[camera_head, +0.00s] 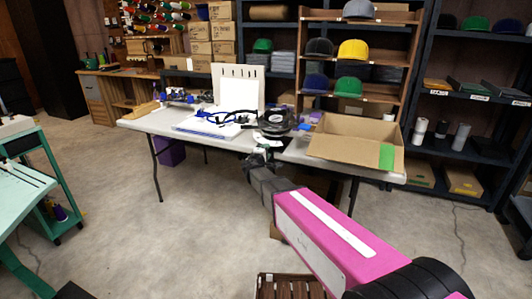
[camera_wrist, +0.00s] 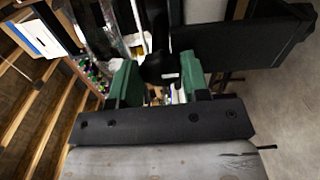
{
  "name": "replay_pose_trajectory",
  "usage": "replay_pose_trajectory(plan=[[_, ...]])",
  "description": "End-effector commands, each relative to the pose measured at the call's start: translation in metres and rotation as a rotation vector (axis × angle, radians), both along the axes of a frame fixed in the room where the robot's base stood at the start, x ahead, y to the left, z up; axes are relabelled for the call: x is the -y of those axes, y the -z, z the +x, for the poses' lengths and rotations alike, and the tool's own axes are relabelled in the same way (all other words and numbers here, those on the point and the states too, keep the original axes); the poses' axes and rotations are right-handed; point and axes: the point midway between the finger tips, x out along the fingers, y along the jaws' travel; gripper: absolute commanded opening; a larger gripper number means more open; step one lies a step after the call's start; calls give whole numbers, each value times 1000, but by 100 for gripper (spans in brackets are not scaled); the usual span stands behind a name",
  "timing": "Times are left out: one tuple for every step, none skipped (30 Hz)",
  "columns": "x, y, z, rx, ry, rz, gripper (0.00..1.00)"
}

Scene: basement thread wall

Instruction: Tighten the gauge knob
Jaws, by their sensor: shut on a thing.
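My gripper (camera_wrist: 158,78) has two green fingers in the wrist view, closed on a small black piece, which looks like the gauge knob (camera_wrist: 160,67). The knob sits between the fingers, with a black upright part above it in the picture. In the head view, my gripper (camera_head: 264,149) is at the front edge of the table, just below a round black device (camera_head: 277,121). The knob is too small and covered to make out there. I cannot tell how far it is turned.
The white folding table (camera_head: 300,150) holds an open cardboard box (camera_head: 355,142) at right and a white board with a blue and black frame (camera_head: 220,122) at left. Shelves with caps (camera_head: 352,50) stand behind. A green cart (camera_head: 45,170) is at far left.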

Motion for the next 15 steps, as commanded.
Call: replay_pose_trajectory(plan=[[-1,0,0,1,-3,5,19],[-1,0,0,2,-3,8,19],[-1,0,0,3,-3,11,19],[-1,0,0,3,-3,12,19],[-1,0,0,3,-3,13,19],[-1,0,0,3,-3,13,19],[-1,0,0,4,-3,14,19],[-1,0,0,3,-3,13,19],[-1,0,0,3,-3,13,19],[-1,0,0,3,-3,13,19],[-1,0,0,3,-3,13,19],[-1,0,0,3,-3,13,19],[-1,0,0,3,-3,12,19],[-1,0,0,3,-3,12,19],[-1,0,0,3,-3,12,55]])
